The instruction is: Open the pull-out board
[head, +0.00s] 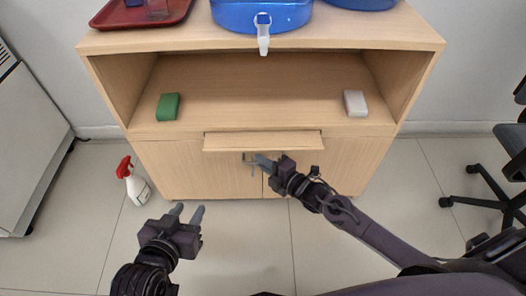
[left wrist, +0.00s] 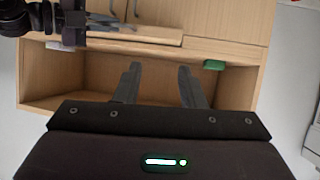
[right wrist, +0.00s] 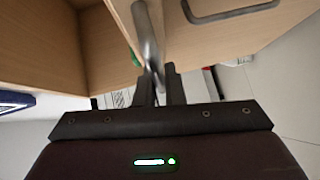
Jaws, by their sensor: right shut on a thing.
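The pull-out board (head: 263,143) is a pale wooden slab under the open shelf of the cabinet, its front standing out from the cabinet face. It also shows in the left wrist view (left wrist: 140,34). My right gripper (head: 262,163) is just below the board's front edge. In the right wrist view its fingers (right wrist: 160,88) are closed on a silver bar handle (right wrist: 147,35), which I take to be the board's handle; the head view hides the grip. My left gripper (head: 187,212) is open and empty, low in front of the cabinet. Its fingers stand apart in the left wrist view (left wrist: 160,85).
The shelf holds a green block (head: 168,107) and a white block (head: 355,103). A red tray (head: 115,17) and a blue container with a tap (head: 263,17) stand on top. A spray bottle (head: 136,184) stands on the floor at left; an office chair (head: 512,140) is at right.

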